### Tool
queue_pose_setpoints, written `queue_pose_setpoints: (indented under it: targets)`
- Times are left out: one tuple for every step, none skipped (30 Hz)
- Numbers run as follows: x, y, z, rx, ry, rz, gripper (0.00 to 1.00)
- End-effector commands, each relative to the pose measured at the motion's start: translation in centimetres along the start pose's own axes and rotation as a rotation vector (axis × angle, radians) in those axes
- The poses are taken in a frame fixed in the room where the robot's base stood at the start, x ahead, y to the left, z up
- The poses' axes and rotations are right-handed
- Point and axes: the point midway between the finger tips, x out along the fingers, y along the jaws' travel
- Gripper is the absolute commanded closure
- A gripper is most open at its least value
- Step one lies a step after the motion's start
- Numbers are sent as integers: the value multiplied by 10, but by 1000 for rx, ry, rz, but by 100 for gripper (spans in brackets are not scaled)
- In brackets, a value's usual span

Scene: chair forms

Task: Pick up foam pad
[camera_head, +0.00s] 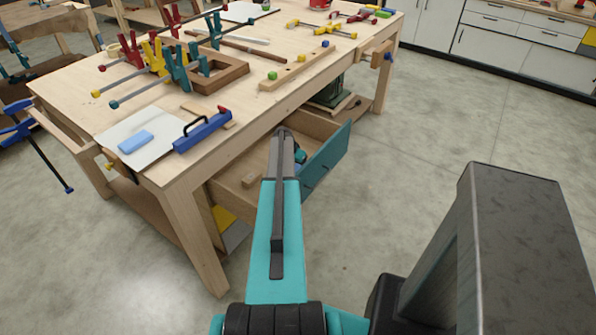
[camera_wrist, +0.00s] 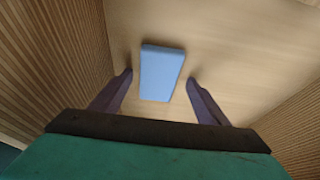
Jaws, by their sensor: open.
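A light-blue foam pad (camera_wrist: 161,72) lies on a pale wooden floor between two wooden side walls in the wrist view, apparently inside the open drawer. My gripper (camera_wrist: 159,80) is open, with one dark finger on each side of the pad. Gaps show between the fingers and the pad; whether the tips are down at its height I cannot tell. Another light-blue pad-like block (camera_head: 135,141) lies on a white sheet at the near left of the workbench.
The drawer (camera_head: 326,161) with a teal front stands open under the workbench (camera_head: 75,93); its walls flank my gripper. A small wooden block (camera_head: 253,181) lies in it. Clamps, a wooden frame (camera_head: 217,75) and a blue tool (camera_head: 203,131) crowd the bench top. The floor at right is clear.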

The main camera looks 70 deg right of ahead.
Motion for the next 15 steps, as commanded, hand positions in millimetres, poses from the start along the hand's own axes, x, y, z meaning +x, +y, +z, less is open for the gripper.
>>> queue_pose_setpoints:
  targets:
    - [0,0,0,0,0,0,31]
    - [0,0,0,0,0,0,31]
    - [0,0,0,0,0,0,31]
    - [0,0,0,1,0,0,31]
    - [0,0,0,1,0,0,31]
    - [0,0,0,1,0,0,31]
    - [0,0,0,1,0,0,31]
    - [0,0,0,1,0,0,31]
    - [0,0,0,1,0,0,35]
    - [0,0,0,1,0,0,40]
    - [0,0,0,1,0,0,45]
    - [0,1,0,1,0,0,52]
    - [0,1,-1,1,0,0,57]
    - [0,1,-1,1,0,0,62]
    - [0,1,-1,1,0,0,68]
